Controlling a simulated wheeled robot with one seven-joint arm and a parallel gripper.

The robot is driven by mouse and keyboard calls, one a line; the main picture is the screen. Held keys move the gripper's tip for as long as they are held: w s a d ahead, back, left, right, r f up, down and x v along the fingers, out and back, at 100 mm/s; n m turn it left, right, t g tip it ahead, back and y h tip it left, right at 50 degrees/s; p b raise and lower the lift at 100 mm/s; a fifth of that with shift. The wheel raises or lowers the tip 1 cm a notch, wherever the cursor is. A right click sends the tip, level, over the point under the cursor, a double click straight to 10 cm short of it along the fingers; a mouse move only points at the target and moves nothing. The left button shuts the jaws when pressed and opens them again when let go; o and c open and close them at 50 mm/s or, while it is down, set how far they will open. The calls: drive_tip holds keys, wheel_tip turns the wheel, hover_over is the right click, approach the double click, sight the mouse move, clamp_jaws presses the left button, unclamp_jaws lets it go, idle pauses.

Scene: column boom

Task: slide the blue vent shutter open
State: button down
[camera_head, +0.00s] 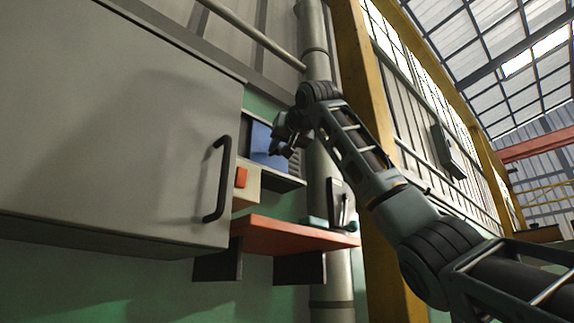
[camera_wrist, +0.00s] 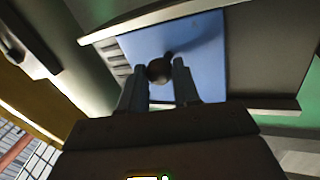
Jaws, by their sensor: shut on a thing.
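The blue vent shutter (camera_head: 266,146) sits in a framed opening in the wall, just right of the large grey cabinet. In the wrist view the shutter (camera_wrist: 200,45) is a flat blue panel between two pale rails, with a dark round knob (camera_wrist: 159,70) on it. Vent slats (camera_wrist: 116,62) show beside the panel's left edge. My gripper (camera_wrist: 160,82) is shut on the knob, one finger on each side. In the head view my gripper (camera_head: 279,149) is at the right part of the shutter and hides some of it.
A grey cabinet (camera_head: 110,130) with a dark handle (camera_head: 217,180) stands close on the left. A red-orange shelf (camera_head: 285,236) juts out below the vent. A vertical pipe (camera_head: 316,170) and a yellow column (camera_head: 365,150) stand to the right, near my arm.

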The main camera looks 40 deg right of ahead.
sight(256, 148)
drive_tip(key=a, duration=0.6)
drive_tip(key=shift+s+a, duration=0.1)
drive_tip(key=shift+a, duration=0.05)
drive_tip(key=c, duration=0.8)
unclamp_jaws()
drive_tip(key=b+v, duration=0.3)
drive_tip(key=v, duration=0.4)
drive_tip(key=shift+s, duration=0.4)
drive_tip(key=shift+a, duration=0.1)
